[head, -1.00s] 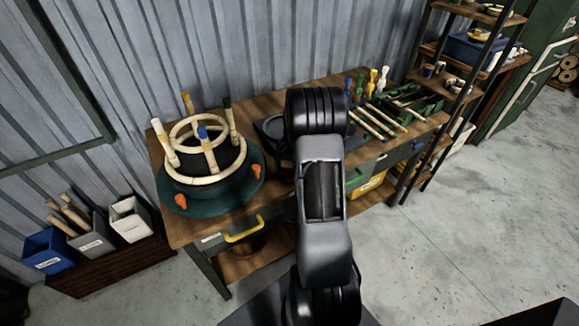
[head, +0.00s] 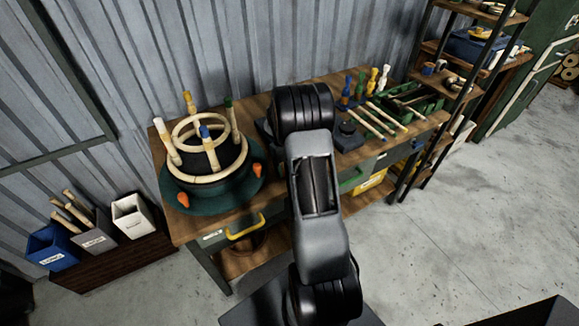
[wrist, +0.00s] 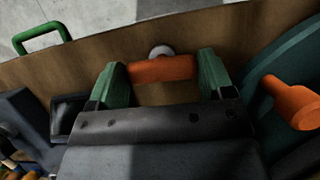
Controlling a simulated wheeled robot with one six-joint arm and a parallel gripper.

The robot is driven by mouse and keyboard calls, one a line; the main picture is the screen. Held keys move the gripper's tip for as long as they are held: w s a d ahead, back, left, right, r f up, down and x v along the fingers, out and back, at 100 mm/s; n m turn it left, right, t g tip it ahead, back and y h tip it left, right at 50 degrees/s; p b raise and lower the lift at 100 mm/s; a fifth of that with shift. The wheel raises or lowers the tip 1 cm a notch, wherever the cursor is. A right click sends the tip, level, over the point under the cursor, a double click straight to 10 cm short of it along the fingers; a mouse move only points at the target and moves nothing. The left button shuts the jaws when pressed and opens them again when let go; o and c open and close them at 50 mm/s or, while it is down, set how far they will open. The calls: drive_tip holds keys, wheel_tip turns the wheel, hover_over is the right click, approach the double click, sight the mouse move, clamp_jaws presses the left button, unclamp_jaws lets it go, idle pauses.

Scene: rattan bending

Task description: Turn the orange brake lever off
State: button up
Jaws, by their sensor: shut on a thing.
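The orange brake lever (wrist: 163,69) lies crosswise between the green fingertips of my gripper (wrist: 160,76) in the wrist view. The fingers are shut on its two ends. A pale round fitting (wrist: 161,51) shows just beyond the lever. In the head view my arm covers the gripper and the lever. The dark green turntable (head: 215,207) stands left of my arm on the bench and carries a bent rattan frame (head: 201,178).
An orange knob (wrist: 292,103) on the turntable's edge sits close to the right of my gripper. A dark block (wrist: 24,125) is at the left. A green drawer handle (wrist: 42,37) juts from the bench (head: 350,158). Tools and a green tray (head: 410,98) lie at the right.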

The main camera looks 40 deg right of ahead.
drive_tip(key=shift+n, duration=0.3)
idle(0.4)
drive_tip(key=o, duration=0.9)
drive_tip(key=v, duration=1.4)
drive_tip(key=shift+s+a, duration=0.1)
drive_tip(key=shift+a, duration=0.1)
